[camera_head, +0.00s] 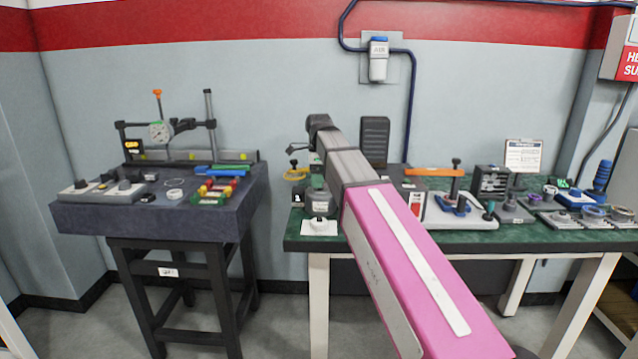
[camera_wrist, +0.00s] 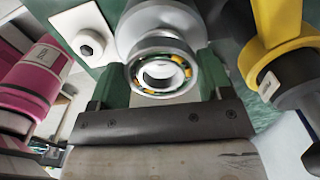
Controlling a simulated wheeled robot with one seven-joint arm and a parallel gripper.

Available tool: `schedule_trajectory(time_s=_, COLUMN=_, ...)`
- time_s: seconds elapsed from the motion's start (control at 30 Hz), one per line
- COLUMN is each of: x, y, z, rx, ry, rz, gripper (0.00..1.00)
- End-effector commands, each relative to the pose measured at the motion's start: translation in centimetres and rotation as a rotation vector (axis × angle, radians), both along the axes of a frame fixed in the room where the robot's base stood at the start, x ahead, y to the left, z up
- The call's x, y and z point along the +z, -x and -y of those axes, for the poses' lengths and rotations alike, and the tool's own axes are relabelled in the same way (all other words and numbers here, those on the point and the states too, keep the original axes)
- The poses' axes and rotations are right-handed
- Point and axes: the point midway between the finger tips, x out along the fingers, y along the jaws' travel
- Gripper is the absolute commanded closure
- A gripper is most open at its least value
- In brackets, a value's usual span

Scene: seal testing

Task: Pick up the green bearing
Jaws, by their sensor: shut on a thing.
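A ring-shaped bearing (camera_wrist: 178,60) with a metal rim and green and orange parts inside sits upright in the middle of the wrist view. My gripper (camera_wrist: 160,76) has its green fingers on either side of it and is shut on it. A grey round metal part (camera_wrist: 158,20) lies directly behind the bearing; I cannot tell whether they touch. In the head view my arm reaches over the green-topped bench (camera_head: 298,244), and I cannot make out the bearing there.
A yellow part with a black cylinder (camera_wrist: 297,88) is close on the right in the wrist view. A white plate with a knob (camera_wrist: 88,42) is at upper left. Several fixtures and an orange-handled clamp (camera_head: 435,172) stand on the bench's right. A dark table (camera_head: 150,218) stands left, across a gap.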

Motion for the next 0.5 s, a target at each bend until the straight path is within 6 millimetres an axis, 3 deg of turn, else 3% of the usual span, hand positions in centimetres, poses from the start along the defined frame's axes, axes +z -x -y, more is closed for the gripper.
schedule_trajectory(time_s=0.13, x=2.7, y=-0.1, z=-0.1, rx=0.0, ry=-0.001, rz=0.002, gripper=0.65)
schedule_trajectory(time_s=0.3, x=4.8, y=3.5, z=-2.8, rx=0.004, ry=-0.001, rz=0.002, gripper=0.65)
schedule_trajectory(time_s=0.5, x=7.2, y=6.4, z=-5.5, rx=0.003, ry=-0.001, rz=0.002, gripper=0.65)
